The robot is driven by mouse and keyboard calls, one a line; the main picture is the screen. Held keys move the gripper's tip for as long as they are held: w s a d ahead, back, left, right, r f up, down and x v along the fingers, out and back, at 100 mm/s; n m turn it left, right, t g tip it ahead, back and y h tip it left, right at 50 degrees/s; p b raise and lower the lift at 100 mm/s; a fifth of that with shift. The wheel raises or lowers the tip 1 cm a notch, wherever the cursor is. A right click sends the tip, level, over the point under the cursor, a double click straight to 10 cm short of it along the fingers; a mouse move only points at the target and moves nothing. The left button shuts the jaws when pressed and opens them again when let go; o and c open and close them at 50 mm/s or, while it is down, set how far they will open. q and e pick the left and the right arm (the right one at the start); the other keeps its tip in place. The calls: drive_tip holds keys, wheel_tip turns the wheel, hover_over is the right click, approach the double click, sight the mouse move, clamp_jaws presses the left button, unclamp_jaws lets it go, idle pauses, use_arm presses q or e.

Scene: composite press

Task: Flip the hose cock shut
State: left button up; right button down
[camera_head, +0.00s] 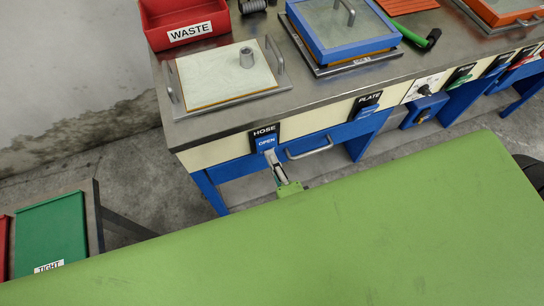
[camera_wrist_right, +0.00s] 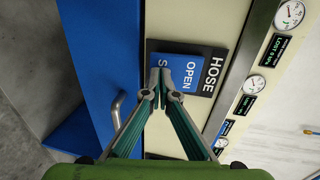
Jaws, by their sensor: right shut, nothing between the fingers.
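The hose cock is a blue plate (camera_head: 265,142) under a black HOSE label (camera_head: 264,131) on the front of the bench. It reads OPEN. In the right wrist view the blue plate (camera_wrist_right: 191,74) shows OPEN, with an S beside it and the rest of that word hidden by the fingers. My right gripper (camera_head: 270,156) is at the lower edge of the plate. In the wrist view its fingertips (camera_wrist_right: 165,82) are together, empty, in front of the S side of the plate. I cannot tell whether they touch it. My left gripper is not in view.
A grey pull handle (camera_head: 310,149) is just right of the hose cock. A similar PLATE label (camera_head: 367,100) is farther right. On the bench stand a red WASTE bin (camera_head: 184,25) and a blue-framed press (camera_head: 345,40). Round gauges (camera_wrist_right: 290,15) show in the wrist view.

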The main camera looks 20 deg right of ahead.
drive_tip(key=b, duration=0.1)
drive_tip(key=w+t+b, duration=0.1)
drive_tip(key=shift+w+f+t+b, duration=0.2)
drive_tip(key=shift+f+t+b, duration=0.1)
drive_tip(key=shift+f, duration=0.1)
idle(0.4)
drive_tip(key=s, duration=1.2)
drive_tip(key=shift+s+d+r, duration=0.2)
drive_tip(key=shift+s, duration=0.05)
